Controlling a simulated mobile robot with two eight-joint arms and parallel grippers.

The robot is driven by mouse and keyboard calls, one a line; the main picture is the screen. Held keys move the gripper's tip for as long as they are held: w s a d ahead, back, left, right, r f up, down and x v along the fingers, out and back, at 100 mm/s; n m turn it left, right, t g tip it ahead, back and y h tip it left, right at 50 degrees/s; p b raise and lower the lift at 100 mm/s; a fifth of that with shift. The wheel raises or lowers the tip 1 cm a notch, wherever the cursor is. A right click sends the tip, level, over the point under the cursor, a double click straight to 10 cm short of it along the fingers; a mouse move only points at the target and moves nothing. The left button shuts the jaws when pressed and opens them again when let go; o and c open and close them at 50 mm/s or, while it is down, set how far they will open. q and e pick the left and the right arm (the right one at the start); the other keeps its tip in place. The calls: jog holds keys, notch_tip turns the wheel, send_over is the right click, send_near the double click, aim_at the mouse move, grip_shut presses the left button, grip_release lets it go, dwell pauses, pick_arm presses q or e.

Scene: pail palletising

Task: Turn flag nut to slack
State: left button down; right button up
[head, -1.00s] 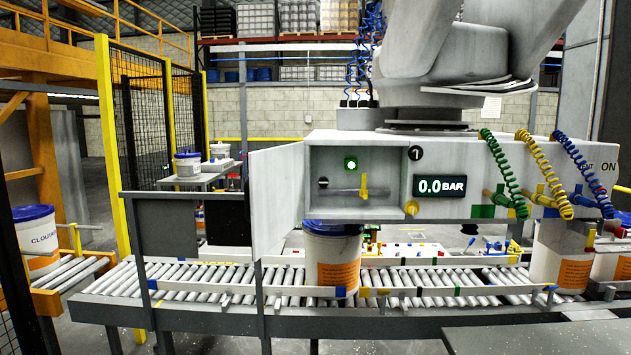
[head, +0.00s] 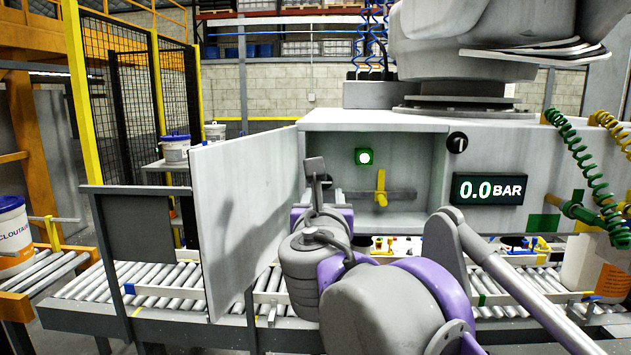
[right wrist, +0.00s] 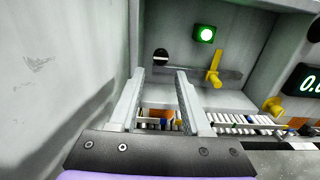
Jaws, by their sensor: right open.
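The yellow flag nut (head: 380,187) sits on a grey horizontal rod inside the open box, its flag standing about upright. It also shows in the right wrist view (right wrist: 214,68), right of my fingers. My right gripper (head: 316,180) is at the box's open front, left of the nut and apart from it. In the right wrist view its two fingers (right wrist: 157,75) are spread with nothing between them. A green lit lamp (head: 365,157) is above the nut, and the display (head: 488,189) reads 0.0 BAR. My left gripper is out of view.
The open box door (head: 240,215) stands close on the left of my right gripper. The roller conveyor (head: 130,278) runs below the box. A yellow knob (right wrist: 273,105) is on the box front. Green and yellow coiled hoses hang at the right.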

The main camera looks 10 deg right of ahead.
aim_at(325, 184)
jog(key=p+x, duration=0.1)
jog(key=x, duration=0.7)
jog(key=shift+d, duration=0.1)
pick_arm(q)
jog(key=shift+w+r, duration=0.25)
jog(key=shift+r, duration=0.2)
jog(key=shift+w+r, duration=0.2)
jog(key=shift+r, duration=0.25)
pick_arm(e)
jog(key=shift+w+d+f, duration=0.1)
jog(key=shift+w+d, duration=0.1)
jog(key=shift+w, duration=0.5)
grip_shut()
